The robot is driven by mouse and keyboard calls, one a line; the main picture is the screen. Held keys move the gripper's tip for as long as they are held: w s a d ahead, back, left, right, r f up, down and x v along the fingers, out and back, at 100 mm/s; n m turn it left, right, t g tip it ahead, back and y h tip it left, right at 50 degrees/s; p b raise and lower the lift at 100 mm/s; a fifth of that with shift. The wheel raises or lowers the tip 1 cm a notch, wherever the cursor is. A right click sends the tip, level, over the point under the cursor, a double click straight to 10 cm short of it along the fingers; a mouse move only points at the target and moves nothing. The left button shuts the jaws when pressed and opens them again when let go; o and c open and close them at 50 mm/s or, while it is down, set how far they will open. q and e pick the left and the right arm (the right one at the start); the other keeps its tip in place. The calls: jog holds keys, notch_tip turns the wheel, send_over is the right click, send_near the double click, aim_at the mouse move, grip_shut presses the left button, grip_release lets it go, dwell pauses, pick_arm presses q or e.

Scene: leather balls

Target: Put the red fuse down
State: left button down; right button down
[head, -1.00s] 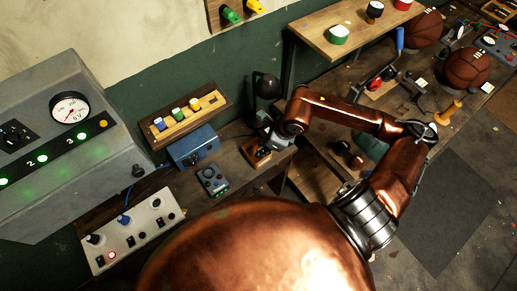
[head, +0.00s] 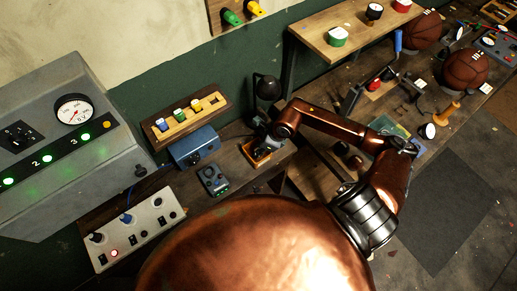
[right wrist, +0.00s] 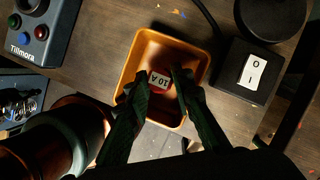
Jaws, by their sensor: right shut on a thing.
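The red fuse (right wrist: 159,81), with a white "10 A" label, is between the fingers of my right gripper (right wrist: 160,86). The gripper is shut on it inside the outline of an orange tray (right wrist: 146,51). I cannot tell whether the fuse touches the tray floor. In the head view the right gripper (head: 264,145) is over the orange tray (head: 257,160) on the bench, and the fuse is hidden there. My left gripper is not in view.
A black box with a white O/I label (right wrist: 251,71) stands close right of the tray. A button box marked Tillmora (right wrist: 40,28) is to its left. A wooden rack (head: 216,101) holds blue, green and yellow fuses.

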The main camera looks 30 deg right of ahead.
jog(key=shift+f, duration=0.15)
jog(key=c, duration=2)
grip_release()
jog(key=shift+o, duration=0.2)
jog(key=shift+r, duration=0.4)
jog(key=b+v, duration=0.1)
jog(key=v, duration=1)
jog(key=shift+s+r, duration=0.2)
jog(key=shift+r, duration=0.05)
jog(key=shift+d, duration=0.15)
